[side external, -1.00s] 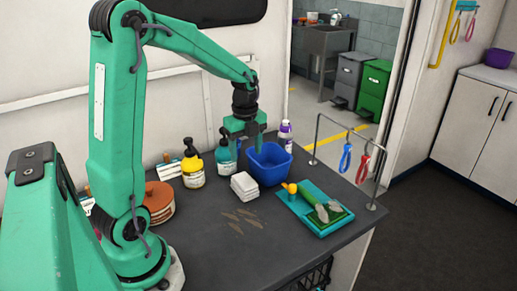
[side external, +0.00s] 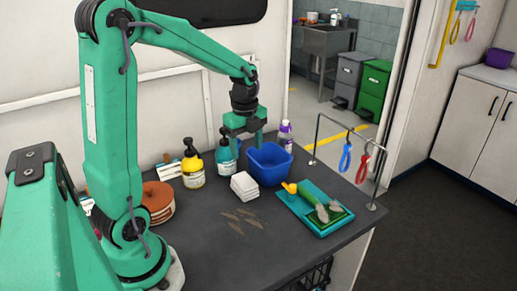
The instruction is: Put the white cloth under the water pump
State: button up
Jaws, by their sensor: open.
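The white cloth (side external: 244,186) lies folded in a small stack on the dark worktop, just in front of the blue tub. Two pump-top bottles stand behind it to the left: a yellow one with a black pump (side external: 193,166) and a teal one with a dark pump (side external: 225,157). I cannot tell which, if either, is the water pump. My gripper (side external: 246,144) points down, open and with nothing seen in it. It is above and behind the cloth, between the teal bottle and the blue tub; its exact gap to them is unclear.
The blue tub (side external: 269,165) stands right of the cloth, with a purple bottle (side external: 285,135) behind. A teal tray (side external: 301,210) holds a green-handled brush and a yellow item. Brown round pieces (side external: 158,200) sit at left. The worktop front is clear apart from brown streaks.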

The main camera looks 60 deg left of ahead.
jog(key=s+d+r+n+t, duration=0.2)
jog(key=s+d+r+n, duration=0.2)
jog(key=s+d+n, duration=0.2)
jog(key=s+d+r+n+t, duration=0.3)
jog(key=s+d+n, duration=0.3)
jog(key=n, duration=0.5)
jog(key=shift+s+d+r, duration=0.35)
jog(key=shift+d+r, duration=0.45)
jog(key=shift+d, duration=0.05)
